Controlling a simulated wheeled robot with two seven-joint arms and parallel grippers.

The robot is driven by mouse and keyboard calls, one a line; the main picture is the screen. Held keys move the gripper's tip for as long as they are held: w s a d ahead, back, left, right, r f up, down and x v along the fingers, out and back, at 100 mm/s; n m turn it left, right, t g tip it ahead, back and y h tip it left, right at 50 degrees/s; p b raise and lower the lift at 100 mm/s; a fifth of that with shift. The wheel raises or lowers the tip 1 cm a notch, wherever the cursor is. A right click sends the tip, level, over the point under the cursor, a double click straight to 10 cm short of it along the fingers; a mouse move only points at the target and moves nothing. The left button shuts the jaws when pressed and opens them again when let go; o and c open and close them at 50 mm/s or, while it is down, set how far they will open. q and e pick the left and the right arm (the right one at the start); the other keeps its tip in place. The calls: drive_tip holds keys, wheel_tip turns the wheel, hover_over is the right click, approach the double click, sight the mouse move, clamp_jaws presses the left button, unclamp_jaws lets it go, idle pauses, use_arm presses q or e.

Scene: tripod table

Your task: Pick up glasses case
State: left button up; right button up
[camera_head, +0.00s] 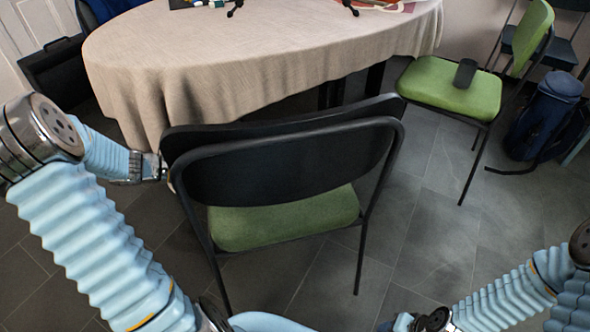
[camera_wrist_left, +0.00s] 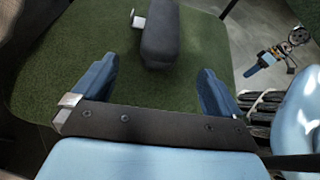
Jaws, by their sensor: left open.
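In the left wrist view, a dark grey elongated glasses case (camera_wrist_left: 170,38) lies on a green seat (camera_wrist_left: 75,60), its top end cut off by the frame. My left gripper (camera_wrist_left: 155,88) is open and empty, its two blue fingers apart, with the case ahead between their lines and not touched. In the head view, my left gripper (camera_head: 160,168) is at the left edge of the near chair's black backrest (camera_head: 285,165), which partly hides it. This backrest hides the case there. My right gripper (camera_head: 425,322) is at the bottom edge, its fingers unclear.
A small white item (camera_wrist_left: 138,20) is beside the case. A round table with a beige cloth (camera_head: 250,50) stands behind the near chair. Another green chair (camera_head: 450,92) with a dark cylinder (camera_head: 465,73) on it and a blue backpack (camera_head: 545,115) are at right. Grey floor is open between.

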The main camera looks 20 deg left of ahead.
use_arm(q)
drive_tip(key=x, duration=0.7)
drive_tip(key=shift+w+d+f, duration=0.1)
drive_tip(key=shift+d+f, duration=0.05)
drive_tip(key=x, duration=0.2)
drive_tip(key=f+b+x, duration=0.1)
drive_tip(key=x, duration=0.2)
clamp_jaws()
